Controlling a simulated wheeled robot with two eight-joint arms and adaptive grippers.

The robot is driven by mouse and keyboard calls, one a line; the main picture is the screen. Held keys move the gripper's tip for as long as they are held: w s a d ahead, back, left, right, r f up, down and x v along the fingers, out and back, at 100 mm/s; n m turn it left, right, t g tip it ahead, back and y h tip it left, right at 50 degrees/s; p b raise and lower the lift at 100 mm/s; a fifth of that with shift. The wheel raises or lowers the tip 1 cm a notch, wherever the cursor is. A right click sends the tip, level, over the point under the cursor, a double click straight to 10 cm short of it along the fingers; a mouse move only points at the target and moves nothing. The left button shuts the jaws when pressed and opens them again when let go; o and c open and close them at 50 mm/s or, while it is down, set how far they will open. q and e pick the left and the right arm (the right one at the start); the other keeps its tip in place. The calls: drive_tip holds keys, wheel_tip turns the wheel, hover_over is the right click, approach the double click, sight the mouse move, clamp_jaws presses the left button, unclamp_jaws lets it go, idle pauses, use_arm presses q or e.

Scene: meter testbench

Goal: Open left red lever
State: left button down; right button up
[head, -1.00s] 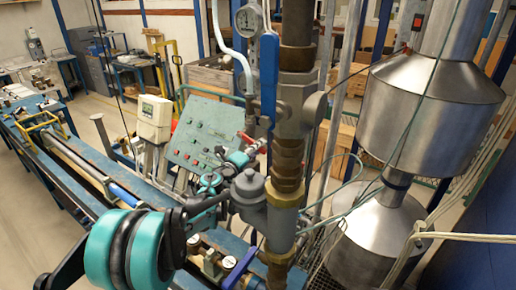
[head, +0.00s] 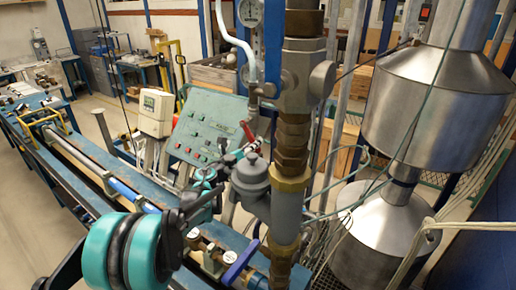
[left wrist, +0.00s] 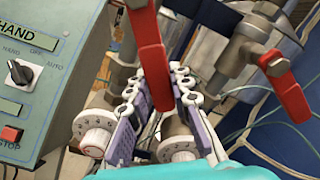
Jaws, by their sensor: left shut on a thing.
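Two red levers show in the left wrist view. The left red lever (left wrist: 147,35) hangs down between the two fingers of my left gripper (left wrist: 158,85), which is shut on it. The right red lever (left wrist: 286,88) stands apart to the right, clear of the fingers. In the head view a red lever (head: 249,131) shows small beside the green control panel. My right gripper is not in view.
A thick vertical pipe (head: 291,150) with brass fittings stands just right of my left gripper. The green control panel (head: 205,128) is behind it. Large metal vessels (head: 425,110) stand at the right. A blue handle (head: 240,263) sits low in front. A blue bench rail runs left.

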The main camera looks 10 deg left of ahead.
use_arm(q)
drive_tip(key=shift+w+a+f+m+b, duration=0.4)
drive_tip(key=shift+a+m, duration=0.35)
drive_tip(key=shift+m, duration=0.45)
drive_tip(key=shift+w+a+f+m+b, duration=0.2)
drive_tip(key=shift+a+m+b, duration=0.45)
drive_tip(key=shift+m, duration=0.55)
drive_tip(key=shift+w+a+f+m+b, duration=0.3)
drive_tip(key=shift+a+m, duration=0.5)
drive_tip(key=shift+m, duration=0.4)
drive_tip(key=shift+r, duration=0.1)
drive_tip(key=c, duration=1.3)
unclamp_jaws()
drive_tip(key=shift+a, duration=0.1)
drive_tip(key=shift+c, duration=0.2)
drive_tip(key=v, duration=1.2)
